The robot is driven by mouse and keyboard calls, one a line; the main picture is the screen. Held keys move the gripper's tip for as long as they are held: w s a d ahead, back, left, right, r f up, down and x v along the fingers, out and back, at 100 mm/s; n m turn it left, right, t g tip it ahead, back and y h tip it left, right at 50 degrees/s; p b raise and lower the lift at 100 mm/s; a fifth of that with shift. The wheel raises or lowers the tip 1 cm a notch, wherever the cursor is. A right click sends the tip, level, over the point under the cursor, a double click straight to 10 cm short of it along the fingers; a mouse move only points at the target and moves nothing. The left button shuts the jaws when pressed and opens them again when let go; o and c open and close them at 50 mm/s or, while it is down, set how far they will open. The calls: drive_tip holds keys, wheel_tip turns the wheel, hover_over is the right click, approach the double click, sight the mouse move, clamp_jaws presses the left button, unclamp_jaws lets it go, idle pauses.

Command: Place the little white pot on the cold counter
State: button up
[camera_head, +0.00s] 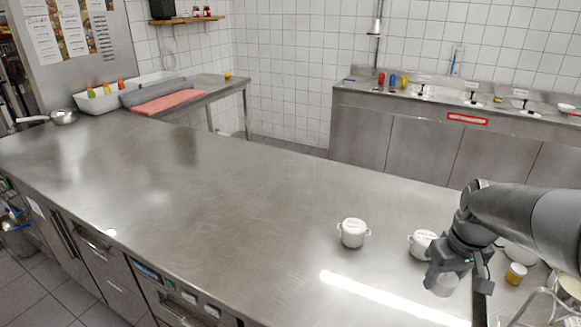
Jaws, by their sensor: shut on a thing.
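The counter's middle and left are bare. A pan (64,116), bottles in a white tub (97,101) and a red board (168,102) are at the far left.

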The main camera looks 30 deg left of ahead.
drive_tip(key=shift+f, duration=0.4)
hover_over(378, 294)
drive_tip(key=f, duration=0.6)
drive_tip(key=shift+s+d+f, duration=0.15)
drive_tip(key=shift+s+f, duration=0.1)
drive_tip(key=shift+f, duration=2.2)
drive_tip(key=o, duration=1.4)
drive_tip(key=shift+f, duration=0.15)
drive_tip(key=shift+c, duration=0.2)
wheel_tip(378, 294, up, 12)
drive_tip(key=s, duration=0.1)
drive_tip(key=shift+s+d+r, duration=0.15)
drive_tip(key=shift+d+r, duration=0.05)
drive_tip(key=shift+d, duration=0.25)
